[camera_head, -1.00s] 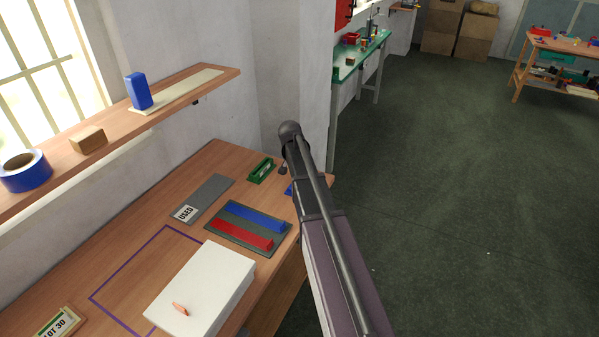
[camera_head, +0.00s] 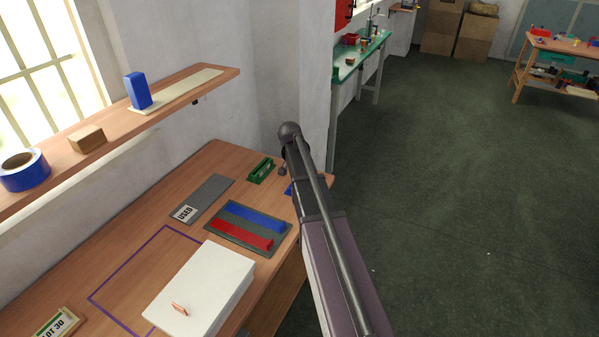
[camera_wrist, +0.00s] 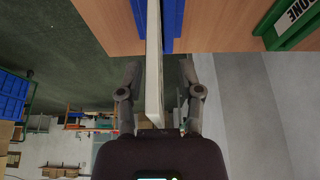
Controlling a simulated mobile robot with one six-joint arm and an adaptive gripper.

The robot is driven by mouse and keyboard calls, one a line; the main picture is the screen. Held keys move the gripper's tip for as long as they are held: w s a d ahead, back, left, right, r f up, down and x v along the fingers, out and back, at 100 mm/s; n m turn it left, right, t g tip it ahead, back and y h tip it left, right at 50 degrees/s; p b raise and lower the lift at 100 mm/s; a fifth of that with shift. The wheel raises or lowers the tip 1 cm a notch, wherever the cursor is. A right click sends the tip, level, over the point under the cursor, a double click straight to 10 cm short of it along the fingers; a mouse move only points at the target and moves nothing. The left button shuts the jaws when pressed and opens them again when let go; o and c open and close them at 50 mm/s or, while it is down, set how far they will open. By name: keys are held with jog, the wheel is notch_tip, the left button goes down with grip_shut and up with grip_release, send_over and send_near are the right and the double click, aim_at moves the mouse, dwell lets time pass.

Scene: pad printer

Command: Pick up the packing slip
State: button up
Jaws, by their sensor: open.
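In the wrist view, a thin whitish upright sheet, seen nearly edge-on, looks like the packing slip (camera_wrist: 154,75). It stands between blue walls of a holder (camera_wrist: 173,18) at the table edge. My gripper (camera_wrist: 160,72) is open, with one finger on each side of the sheet. A gap shows between each finger and the sheet. In the head view, my arm hides the slip and most of my gripper; only a bit of the blue holder (camera_head: 289,189) shows beside the arm.
A green tray marked DONE (camera_wrist: 290,22) lies close to the right; it also shows in the head view (camera_head: 261,170). A grey mat holds a blue bar (camera_head: 252,218) and a red bar (camera_head: 240,234). A white box (camera_head: 205,285) stands nearer. A shelf (camera_head: 110,135) runs above the table.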

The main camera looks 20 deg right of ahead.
grip_shut()
jog(key=shift+r, duration=0.2)
dwell(0.3)
notch_tip(320, 180, up, 4)
jog(key=p, duration=0.4)
jog(key=shift+f, duration=0.1)
jog(key=s+a, duration=0.3)
jog(key=s, duration=0.4)
jog(key=s+a+r+p, duration=0.1)
jog(key=s+a, duration=0.2)
jog(key=s, duration=0.4)
jog(key=shift+s+a+r, duration=0.15)
jog(key=shift+s+a, duration=0.15)
